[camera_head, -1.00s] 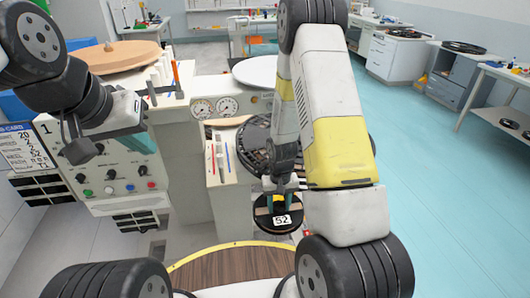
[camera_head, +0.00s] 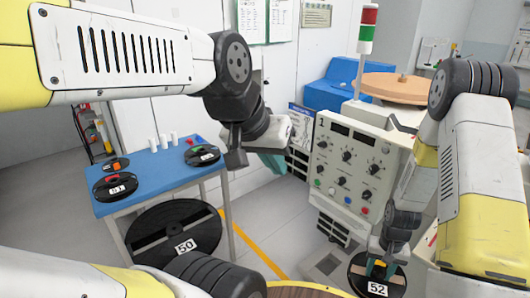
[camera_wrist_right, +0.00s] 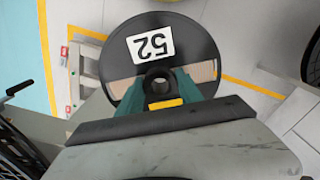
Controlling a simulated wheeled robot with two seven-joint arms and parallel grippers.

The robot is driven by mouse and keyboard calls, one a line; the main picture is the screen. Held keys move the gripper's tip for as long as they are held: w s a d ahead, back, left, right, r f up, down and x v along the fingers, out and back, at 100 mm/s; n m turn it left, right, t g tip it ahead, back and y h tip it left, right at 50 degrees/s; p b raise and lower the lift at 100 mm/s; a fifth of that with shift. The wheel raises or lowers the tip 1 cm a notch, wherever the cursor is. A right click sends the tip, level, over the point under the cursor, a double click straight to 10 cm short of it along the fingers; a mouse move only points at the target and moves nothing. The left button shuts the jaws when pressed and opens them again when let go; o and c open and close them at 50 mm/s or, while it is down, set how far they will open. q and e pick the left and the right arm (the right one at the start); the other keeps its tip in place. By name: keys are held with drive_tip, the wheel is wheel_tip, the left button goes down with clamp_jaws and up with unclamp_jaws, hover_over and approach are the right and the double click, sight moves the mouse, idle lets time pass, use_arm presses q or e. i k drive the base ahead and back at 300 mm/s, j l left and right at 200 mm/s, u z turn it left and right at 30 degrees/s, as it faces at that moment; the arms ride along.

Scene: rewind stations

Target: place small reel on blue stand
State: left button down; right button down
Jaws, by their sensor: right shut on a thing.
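The small black reel labelled 52 (camera_head: 361,284) hangs at the lower right of the head view. My right gripper (camera_head: 377,268) is shut on it near its hub. In the right wrist view the reel (camera_wrist_right: 190,62) sits between the teal fingers (camera_wrist_right: 162,97), its label upside down. The blue stand (camera_head: 150,178) is a blue-topped table at the left of the head view, well apart from the held reel.
Small reels (camera_head: 115,188) and (camera_head: 203,157) lie on the blue top, with an orange-centred piece (camera_head: 116,165) and several white pegs (camera_head: 164,141). A large reel labelled 50 (camera_head: 160,228) is below. A control panel (camera_head: 350,170) stands between stand and right arm.

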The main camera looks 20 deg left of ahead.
sight(162, 171)
drive_tip(key=u, duration=0.45)
drive_tip(key=j+u, duration=0.1)
drive_tip(key=u, duration=0.35)
drive_tip(key=i+u, duration=0.1)
drive_tip(key=u, duration=0.75)
drive_tip(key=i+j, duration=0.05)
